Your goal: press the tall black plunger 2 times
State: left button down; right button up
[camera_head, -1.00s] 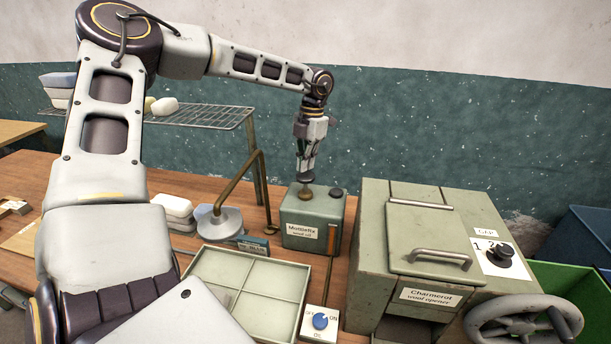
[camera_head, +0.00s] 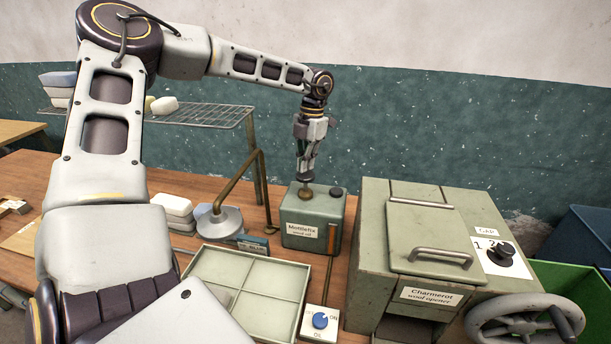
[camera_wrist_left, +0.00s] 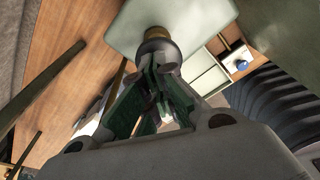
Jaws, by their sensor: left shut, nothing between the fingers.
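The tall black plunger (camera_head: 306,179) has a dark round cap on a brass collar. It stands upright on the grey-green box labelled Mottlefix (camera_head: 313,214). My left gripper (camera_head: 306,171) points down over it, shut and empty, with its fingertips at the cap. I cannot tell for sure whether they touch it. In the left wrist view the plunger (camera_wrist_left: 156,33) shows just beyond my left fingertips (camera_wrist_left: 157,60), with the brass collar below its cap. My right gripper is out of view.
A low black cap (camera_head: 337,191) sits on the same box, right of the plunger. The large Charmerot box (camera_head: 370,235) stands close on the right. A divided tray (camera_head: 250,285) and a blue knob (camera_head: 320,320) are in front. A bent brass rod (camera_head: 236,182) rises to the left.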

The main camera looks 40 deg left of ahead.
aim_at(305, 174)
pick_arm(q)
jog(key=shift+f+b, duration=0.65)
jog(key=shift+f, duration=0.25)
jog(key=shift+f+b, duration=0.85)
jog(key=shift+f, duration=0.2)
jog(key=shift+r, duration=0.3)
jog(key=shift+r+p, duration=0.6)
jog(key=shift+r, duration=0.45)
jog(key=shift+r+p, duration=0.35)
jog(key=shift+r, duration=0.45)
jog(key=shift+f, duration=0.2)
